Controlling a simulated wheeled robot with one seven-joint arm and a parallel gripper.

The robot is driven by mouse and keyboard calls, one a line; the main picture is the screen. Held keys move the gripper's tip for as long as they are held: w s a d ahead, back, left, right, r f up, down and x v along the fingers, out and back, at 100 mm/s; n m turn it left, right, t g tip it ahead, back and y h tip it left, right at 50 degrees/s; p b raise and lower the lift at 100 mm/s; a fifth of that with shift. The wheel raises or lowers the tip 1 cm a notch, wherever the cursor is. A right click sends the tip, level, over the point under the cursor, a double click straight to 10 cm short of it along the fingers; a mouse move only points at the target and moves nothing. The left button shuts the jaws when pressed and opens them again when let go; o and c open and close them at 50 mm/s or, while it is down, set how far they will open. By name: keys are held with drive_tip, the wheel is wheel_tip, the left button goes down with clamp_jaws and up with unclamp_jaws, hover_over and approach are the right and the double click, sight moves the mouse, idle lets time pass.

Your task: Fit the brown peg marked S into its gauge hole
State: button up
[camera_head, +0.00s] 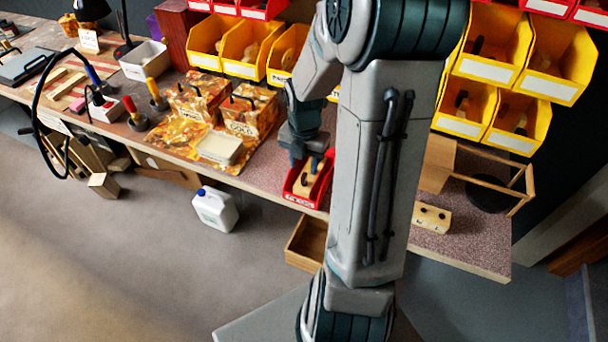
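My gripper (296,157) points down over a small red bin (297,200) at the bench's front edge. Its fingers are small and partly hidden, so I cannot tell whether they are open or shut. The red bin holds pale wooden and dark pieces; I cannot make out a peg marked S among them. A pale wooden block (431,217) with dark round spots, perhaps the gauge with its holes, lies on the bench to the right of my arm. No letters can be read on it. My arm hides the bench between the bin and the block.
Yellow bins (495,45) hang along the back. A wooden frame (520,190) and a dark round thing stand right of the block. Left of the red bin are a pale box (219,148) and patterned boxes. A white jug (215,209) and a wooden crate (304,243) stand on the floor.

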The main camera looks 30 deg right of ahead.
sight(304, 175)
wheel_tip(304, 175, down, 6)
drive_tip(key=shift+r+b, duration=0.15)
drive_tip(key=shift+b, duration=0.15)
drive_tip(key=shift+c, duration=0.2)
clamp_jaws()
idle(0.5)
